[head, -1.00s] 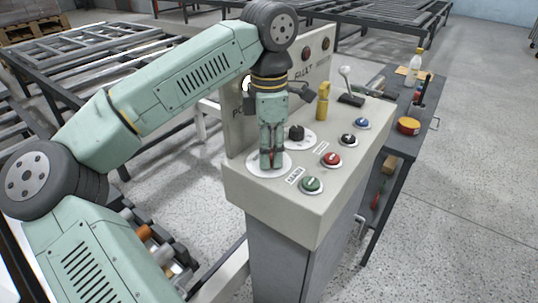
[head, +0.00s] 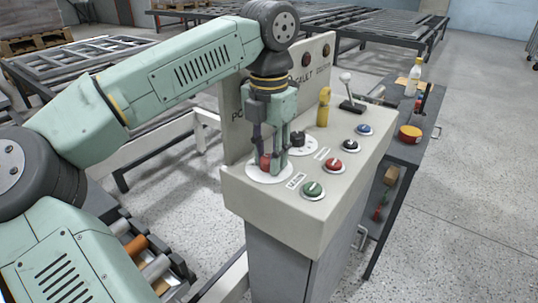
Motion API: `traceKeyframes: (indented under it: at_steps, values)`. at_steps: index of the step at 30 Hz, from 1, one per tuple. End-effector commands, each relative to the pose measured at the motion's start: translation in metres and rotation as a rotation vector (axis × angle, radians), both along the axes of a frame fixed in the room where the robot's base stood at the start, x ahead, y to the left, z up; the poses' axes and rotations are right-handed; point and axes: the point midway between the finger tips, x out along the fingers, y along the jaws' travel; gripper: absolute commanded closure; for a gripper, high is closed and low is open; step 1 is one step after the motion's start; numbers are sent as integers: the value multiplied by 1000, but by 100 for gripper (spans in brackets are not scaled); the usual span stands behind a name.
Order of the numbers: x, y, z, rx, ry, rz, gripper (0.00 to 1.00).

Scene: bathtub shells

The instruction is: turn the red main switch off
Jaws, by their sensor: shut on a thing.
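The red main switch (head: 265,161) stands on a round white plate (head: 264,177) at the front left of the control panel's sloping top. My gripper (head: 269,166) points down over it, with a finger on either side of the red knob. The gripper is shut on the knob, and the fingers hide part of it. The way the knob points cannot be read clearly.
A black rotary knob (head: 298,139) is close behind my gripper. Green (head: 312,188), red (head: 333,165), black (head: 350,145) and blue (head: 364,129) buttons line the right side. A yellow key-like handle (head: 323,107) and a lever (head: 348,92) stand further back.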

Motion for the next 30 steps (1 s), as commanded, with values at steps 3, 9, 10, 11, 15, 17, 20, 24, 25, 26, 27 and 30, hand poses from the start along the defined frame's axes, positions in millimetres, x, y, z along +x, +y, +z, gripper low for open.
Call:
traceKeyframes:
  at_steps: [3,9,10,11,15,17,20,24,25,26,27,30]
  values:
    - [0,0,0,-1,1,22,99]
    - [0,0,0,-1,1,36,99]
    - [0,0,0,0,1,36,99]
    - [0,0,0,0,1,36,99]
    - [0,0,0,1,1,36,99]
    - [0,0,0,1,1,36,99]
    - [0,0,0,1,1,35,66]
    - [0,0,0,1,1,35,57]
    - [0,0,0,1,1,34,55]
    - [0,0,0,1,1,34,53]
    - [0,0,0,1,1,34,51]
    - [0,0,0,0,0,34,51]
